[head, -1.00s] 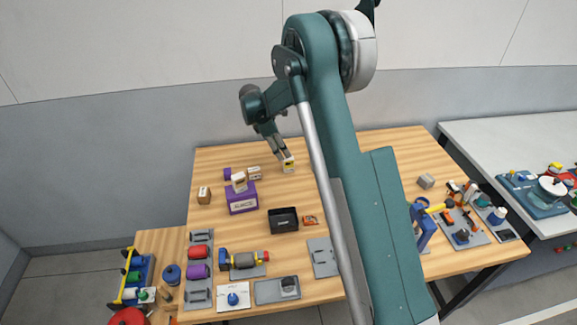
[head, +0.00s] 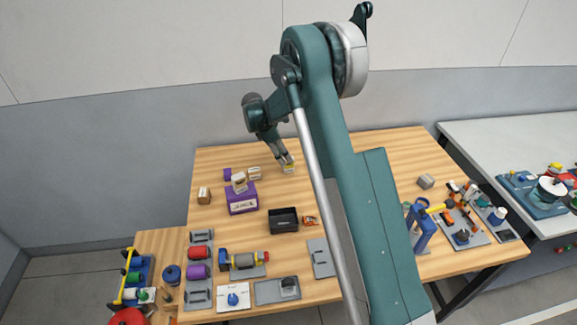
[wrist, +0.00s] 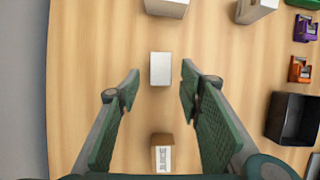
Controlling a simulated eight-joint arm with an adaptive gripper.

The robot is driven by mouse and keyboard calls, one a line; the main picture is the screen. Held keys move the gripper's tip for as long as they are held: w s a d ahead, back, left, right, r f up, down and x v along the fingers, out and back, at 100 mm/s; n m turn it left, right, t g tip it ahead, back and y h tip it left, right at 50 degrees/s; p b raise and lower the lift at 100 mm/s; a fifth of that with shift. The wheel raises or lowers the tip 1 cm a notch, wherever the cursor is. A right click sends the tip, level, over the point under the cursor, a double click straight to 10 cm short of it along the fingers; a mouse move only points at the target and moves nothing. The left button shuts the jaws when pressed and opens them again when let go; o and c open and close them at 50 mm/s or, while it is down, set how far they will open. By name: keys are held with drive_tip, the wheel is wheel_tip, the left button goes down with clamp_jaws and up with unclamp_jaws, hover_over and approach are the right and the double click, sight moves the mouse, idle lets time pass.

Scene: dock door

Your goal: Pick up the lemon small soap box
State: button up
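A small white box with yellowish sides (head: 289,169), which looks like the lemon soap box, stands near the back of the wooden table in the head view. In the wrist view its plain pale top (wrist: 160,69) lies between and slightly beyond my fingertips, with bare wood on both sides. My gripper (head: 287,159) is just above the box in the head view. In the wrist view my gripper (wrist: 161,84) is open and empty, fingers wide apart. No label is readable on the box.
A brown box with a white label (wrist: 162,153) lies nearer the gripper base. Two pale boxes (wrist: 166,6) (wrist: 256,9) stand at the top of the wrist view. A black tray (head: 283,220) and a purple box (head: 242,200) stand nearer the front.

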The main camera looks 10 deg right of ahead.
sight(288, 165)
idle(0.3)
drive_tip(key=shift+x, duration=2.6)
drive_tip(key=shift+s+d+r, duration=0.1)
drive_tip(key=shift+d, duration=0.1)
drive_tip(key=shift+c, duration=0.7)
drive_tip(key=c, duration=0.9)
